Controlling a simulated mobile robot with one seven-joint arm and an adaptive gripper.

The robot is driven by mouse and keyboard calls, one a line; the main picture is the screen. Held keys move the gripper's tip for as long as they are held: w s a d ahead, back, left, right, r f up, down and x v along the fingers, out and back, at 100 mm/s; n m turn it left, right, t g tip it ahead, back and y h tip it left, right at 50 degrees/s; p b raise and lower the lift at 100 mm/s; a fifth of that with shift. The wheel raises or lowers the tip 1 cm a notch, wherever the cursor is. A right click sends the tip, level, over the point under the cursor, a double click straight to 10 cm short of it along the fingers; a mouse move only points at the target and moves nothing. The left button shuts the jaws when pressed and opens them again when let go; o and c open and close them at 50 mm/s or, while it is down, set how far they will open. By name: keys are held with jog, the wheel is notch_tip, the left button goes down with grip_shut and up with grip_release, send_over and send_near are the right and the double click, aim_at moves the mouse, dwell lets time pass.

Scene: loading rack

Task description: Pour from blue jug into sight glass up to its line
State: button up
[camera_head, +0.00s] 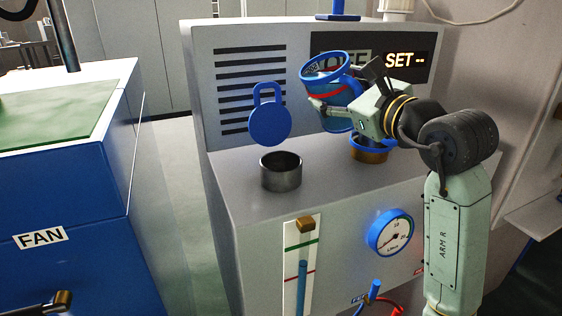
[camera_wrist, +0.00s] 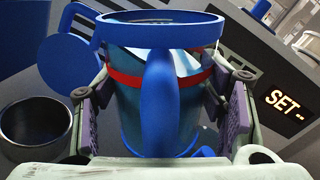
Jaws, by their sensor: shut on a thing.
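The blue jug (camera_head: 342,120) has a clear body, a blue rim and a red band. My gripper (camera_head: 338,106) is shut on its body and holds it above the machine top, leaning slightly left in the head view. In the wrist view the jug (camera_wrist: 160,125) sits between both fingers, its handle towards the camera. No stream leaves it; its liquid level is unclear. The sight glass (camera_head: 303,285) is on the machine front. Its blue column ends between a lower red line and an upper green line. An open steel filler neck (camera_head: 281,174) stands left of the jug.
A blue round cap (camera_head: 269,122) stands upright behind the steel neck. A dial gauge (camera_head: 390,233) and a "SET --" display (camera_head: 405,60) are on the machine. A blue FAN cabinet (camera_head: 60,215) stands left.

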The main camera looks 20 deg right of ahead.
jog(key=shift+s+a+f+n+b, duration=0.1)
jog(key=shift+a+f+n+b, duration=0.6)
jog(key=shift+f+n+b, duration=0.3)
dwell(0.9)
jog(key=shift+a+f+n+b, duration=0.1)
jog(key=shift+f+n+b, duration=0.25)
jog(key=shift+n, duration=0.45)
jog(key=shift+a+f+n+b, duration=0.1)
jog(key=shift+n+b, duration=0.35)
jog(key=shift+n, duration=0.35)
dwell(3.2)
jog(key=shift+f+n+b, duration=0.4)
jog(key=shift+f, duration=0.05)
dwell(0.8)
